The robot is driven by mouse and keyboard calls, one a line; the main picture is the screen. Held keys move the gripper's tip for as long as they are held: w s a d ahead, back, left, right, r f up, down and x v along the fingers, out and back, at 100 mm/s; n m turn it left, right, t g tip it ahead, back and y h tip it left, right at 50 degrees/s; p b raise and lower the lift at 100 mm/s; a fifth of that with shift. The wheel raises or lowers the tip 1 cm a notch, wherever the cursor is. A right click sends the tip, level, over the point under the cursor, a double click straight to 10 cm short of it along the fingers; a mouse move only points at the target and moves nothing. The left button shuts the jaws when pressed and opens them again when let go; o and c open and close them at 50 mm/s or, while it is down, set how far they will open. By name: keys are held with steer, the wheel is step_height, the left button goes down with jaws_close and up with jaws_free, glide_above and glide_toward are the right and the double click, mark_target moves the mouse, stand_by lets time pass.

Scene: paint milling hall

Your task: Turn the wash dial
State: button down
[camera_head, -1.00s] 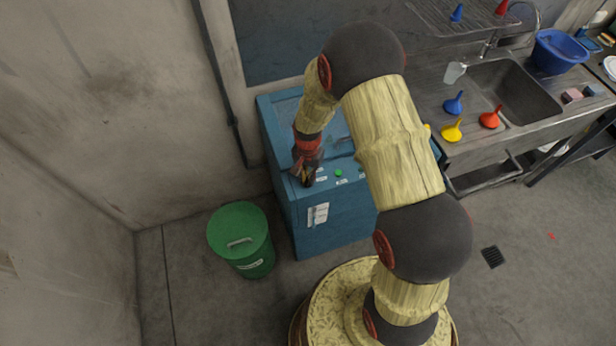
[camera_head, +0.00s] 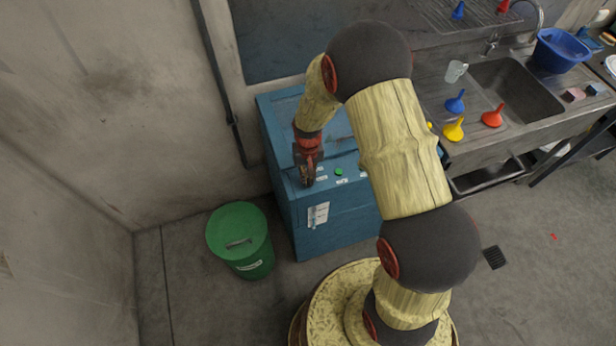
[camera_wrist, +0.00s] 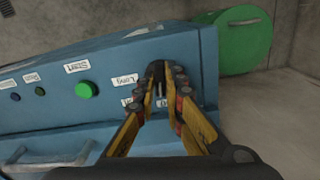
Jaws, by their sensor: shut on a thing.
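The blue wash machine (camera_head: 345,215) stands against the wall, with a row of controls and white labels along its front top edge. My gripper (camera_head: 308,178) is at the left end of this row. In the wrist view my gripper (camera_wrist: 167,82) has its two yellow fingers closed in around the wash dial, which is almost wholly hidden between the dark fingertips. A "Long" label (camera_wrist: 125,79) is beside the fingertips; other labels there are partly covered. The dial's pointer cannot be seen. The round green start button (camera_wrist: 86,90) is left of the fingers in that view.
A green lidded bin (camera_head: 239,235) stands on the floor left of the machine. A sink counter with a basin (camera_head: 515,90) and several coloured funnels is at the right. A metal handle (camera_wrist: 42,158) sits on the machine's lid. Floor in front is partly clear.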

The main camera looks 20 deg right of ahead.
mark_target(308, 178)
steer(key=shift+n, duration=0.8)
steer(key=c, duration=2)
jaws_free()
steer(key=shift+o, duration=0.6)
step_height(308, 178, up, 12)
